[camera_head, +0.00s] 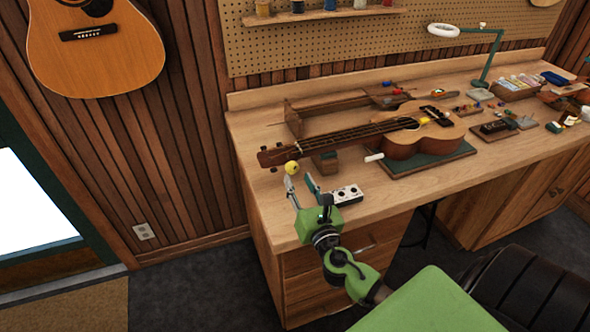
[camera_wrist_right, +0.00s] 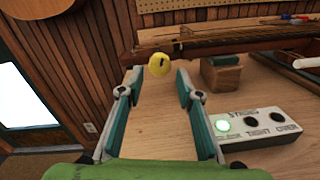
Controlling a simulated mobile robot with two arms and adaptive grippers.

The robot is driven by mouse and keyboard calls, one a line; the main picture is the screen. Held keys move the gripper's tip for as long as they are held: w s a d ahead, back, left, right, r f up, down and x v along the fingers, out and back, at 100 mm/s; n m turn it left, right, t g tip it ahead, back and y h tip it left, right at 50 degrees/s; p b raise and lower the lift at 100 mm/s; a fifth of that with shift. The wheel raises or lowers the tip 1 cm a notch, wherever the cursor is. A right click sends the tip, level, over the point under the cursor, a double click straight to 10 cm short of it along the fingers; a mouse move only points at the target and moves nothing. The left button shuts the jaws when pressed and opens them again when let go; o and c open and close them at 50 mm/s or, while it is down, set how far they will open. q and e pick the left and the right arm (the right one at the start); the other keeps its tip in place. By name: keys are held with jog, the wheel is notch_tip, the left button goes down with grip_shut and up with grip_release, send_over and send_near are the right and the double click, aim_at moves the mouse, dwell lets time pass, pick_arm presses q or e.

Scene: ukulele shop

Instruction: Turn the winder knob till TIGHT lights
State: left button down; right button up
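The yellow winder knob (camera_head: 291,167) is at the headstock end of the ukulele (camera_head: 430,138). In the right wrist view the round knob (camera_wrist_right: 158,64) has a dark mark on its face. My right gripper (camera_head: 298,179) is open and empty, its fingertips (camera_wrist_right: 154,87) just short of the knob, which appears between and beyond them. I cannot tell whether they touch it. The white indicator box (camera_head: 346,195) stands right of the gripper. My left gripper is out of view.
The ukulele rests on a dark green mat (camera_head: 440,160) on the wooden workbench (camera_head: 420,187), its neck over a small block (camera_head: 325,163). A white tube (camera_head: 374,157) lies near the body. Small tools and a lamp (camera_head: 487,70) are farther right.

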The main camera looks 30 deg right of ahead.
aim_at(293, 170)
jog(key=shift+x, duration=2.05)
jog(key=c, duration=0.8)
jog(key=shift+c, duration=0.2)
